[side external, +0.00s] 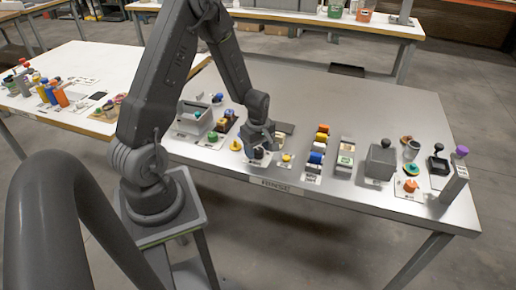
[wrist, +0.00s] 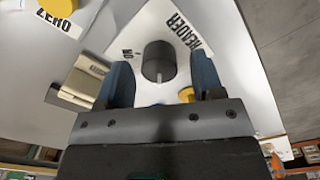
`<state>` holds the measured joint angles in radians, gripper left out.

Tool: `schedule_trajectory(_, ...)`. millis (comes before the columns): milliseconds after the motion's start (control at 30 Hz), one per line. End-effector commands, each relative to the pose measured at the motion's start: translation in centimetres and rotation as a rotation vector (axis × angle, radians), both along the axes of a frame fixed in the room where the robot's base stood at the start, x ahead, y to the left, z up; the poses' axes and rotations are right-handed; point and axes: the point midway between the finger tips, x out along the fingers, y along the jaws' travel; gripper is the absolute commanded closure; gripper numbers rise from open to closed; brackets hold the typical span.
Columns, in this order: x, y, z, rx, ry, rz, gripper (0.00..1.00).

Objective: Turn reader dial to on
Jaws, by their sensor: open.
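The reader dial (wrist: 159,58) is a dark round knob on a white plate with the word READER (wrist: 188,32). A small ON mark (wrist: 130,53) is printed to the left of the dial in the wrist view. A pale pointer line on the dial's near side points down in the picture, not at the ON mark. My gripper (wrist: 161,66) is open, with one blue-grey finger on each side of the dial and a visible gap to it. In the side view my gripper (side external: 259,146) is low over the reader plate and hides most of the dial.
A beige block (wrist: 84,80) lies left of the dial, and a yellow piece (wrist: 186,94) is close by the right finger. A yellow knob on the ZERO plate (wrist: 58,6) is at upper left.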

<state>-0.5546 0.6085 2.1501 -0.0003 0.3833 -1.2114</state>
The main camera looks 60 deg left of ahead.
Motion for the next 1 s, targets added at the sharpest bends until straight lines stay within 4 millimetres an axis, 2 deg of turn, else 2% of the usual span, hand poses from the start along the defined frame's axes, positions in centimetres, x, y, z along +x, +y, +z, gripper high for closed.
schedule_trajectory(267,0.03,0.02,-0.09,0.0,-0.001,0.0,0.4)
schedule_trajectory(767,0.01,0.0,-0.07,0.0,0.0,0.0,0.88)
schedule_trajectory(1000,0.02,0.0,-0.06,0.0,-0.001,-0.019,0.88)
